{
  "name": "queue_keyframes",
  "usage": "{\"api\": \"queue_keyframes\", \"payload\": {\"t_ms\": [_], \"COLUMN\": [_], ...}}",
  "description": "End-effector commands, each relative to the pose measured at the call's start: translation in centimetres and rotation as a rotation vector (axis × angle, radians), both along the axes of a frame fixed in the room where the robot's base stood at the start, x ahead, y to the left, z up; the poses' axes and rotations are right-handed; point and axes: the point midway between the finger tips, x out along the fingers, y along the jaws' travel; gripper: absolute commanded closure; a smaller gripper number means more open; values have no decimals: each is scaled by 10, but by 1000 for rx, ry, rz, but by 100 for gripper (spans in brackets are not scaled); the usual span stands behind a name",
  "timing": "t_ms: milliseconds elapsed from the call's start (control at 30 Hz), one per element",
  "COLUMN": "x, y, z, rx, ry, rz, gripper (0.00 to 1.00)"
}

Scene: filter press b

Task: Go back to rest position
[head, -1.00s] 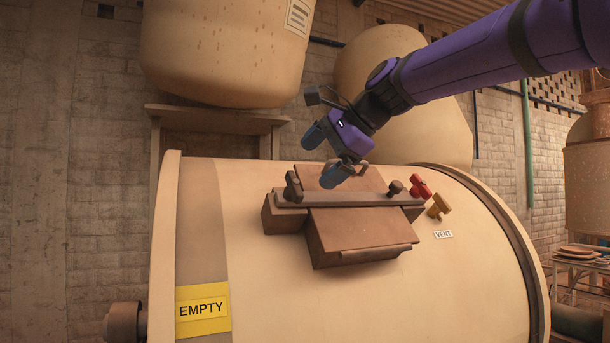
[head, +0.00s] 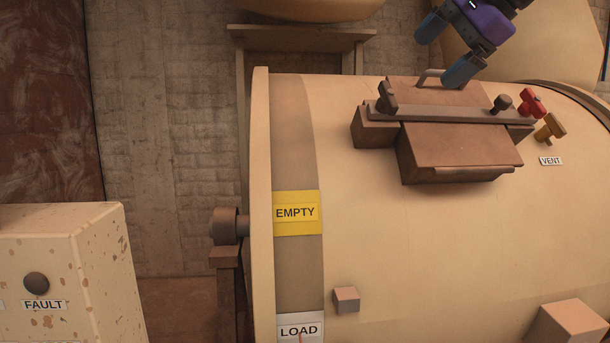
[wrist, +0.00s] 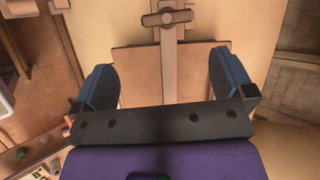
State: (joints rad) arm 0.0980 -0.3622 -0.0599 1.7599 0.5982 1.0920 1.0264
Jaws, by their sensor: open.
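My gripper (head: 448,50) is at the top right of the head view, with blue fingertips and a purple body. It is open and empty, above the back of the brown hatch (head: 460,150) on the large cream drum (head: 400,240). In the head view the near fingertip overlaps the hatch's back edge near a loop handle (head: 432,78); I cannot tell whether they touch. In the wrist view, the two blue fingers (wrist: 165,85) stand wide apart, with the hatch's bar (wrist: 167,45) running between them in the picture. Most of my arm is outside the head view.
A red knob (head: 532,102) and a yellow valve handle (head: 549,128) stand right of the hatch, by a VENT label. A yellow EMPTY plate (head: 297,213) and a LOAD plate (head: 299,328) are on the drum's left band. A box with a FAULT label (head: 43,305) stands at lower left.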

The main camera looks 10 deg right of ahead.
Motion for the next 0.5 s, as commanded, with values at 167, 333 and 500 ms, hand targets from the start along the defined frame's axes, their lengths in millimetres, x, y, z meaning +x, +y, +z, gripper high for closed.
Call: {"api": "queue_keyframes", "payload": {"t_ms": [167,333,500], "x": [-36,-87,-137], "y": [2,0,-7], "z": [-55,-135,-211], "rx": [-227,-553,-850], "ry": [-17,-32,-41], "rz": [132,369,640], "gripper": [0,0,0]}}
